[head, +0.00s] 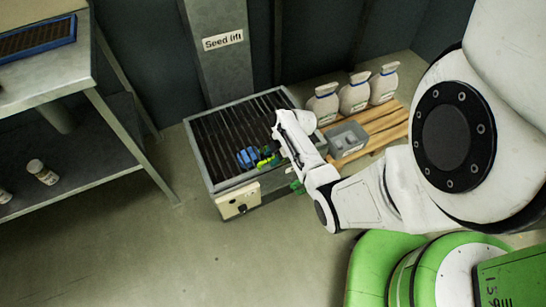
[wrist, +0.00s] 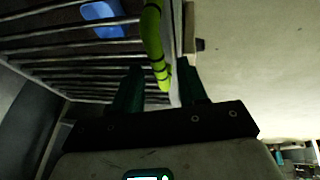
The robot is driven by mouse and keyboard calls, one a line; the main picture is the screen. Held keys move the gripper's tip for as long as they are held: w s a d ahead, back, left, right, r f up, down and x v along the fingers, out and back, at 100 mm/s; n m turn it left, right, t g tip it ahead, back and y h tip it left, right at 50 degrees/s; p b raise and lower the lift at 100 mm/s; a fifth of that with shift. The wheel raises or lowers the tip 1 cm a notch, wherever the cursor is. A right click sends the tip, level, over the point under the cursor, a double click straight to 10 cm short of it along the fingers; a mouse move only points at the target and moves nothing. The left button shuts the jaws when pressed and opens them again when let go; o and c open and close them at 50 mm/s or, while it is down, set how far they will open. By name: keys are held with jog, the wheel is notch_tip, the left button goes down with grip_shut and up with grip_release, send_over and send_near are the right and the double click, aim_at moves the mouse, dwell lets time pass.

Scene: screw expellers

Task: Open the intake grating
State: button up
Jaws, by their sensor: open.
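The intake grating (head: 225,125) is a dark barred panel in a grey metal frame at the foot of the seed lift. It lies flat and closed in the head view; its bars (wrist: 65,50) also fill the upper left of the wrist view. A yellow-green handle (head: 268,161) with dark bands is at its right front part. In the wrist view the handle (wrist: 153,40) reaches down between the dark green fingers of my gripper (wrist: 162,72). The fingers are open, one on each side of it. My arm hides part of the grating's right side in the head view.
A blue object (head: 248,157) lies on the bars beside the handle. A cream box (head: 238,202) is on the intake's front. A grey bin (head: 347,140) and white sacks (head: 354,94) stand on a pallet (head: 385,124) at right. A metal table (head: 50,75) stands left; floor in front is clear.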

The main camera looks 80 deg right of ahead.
jog(key=shift+c, duration=0.3)
grip_shut()
dwell(0.4)
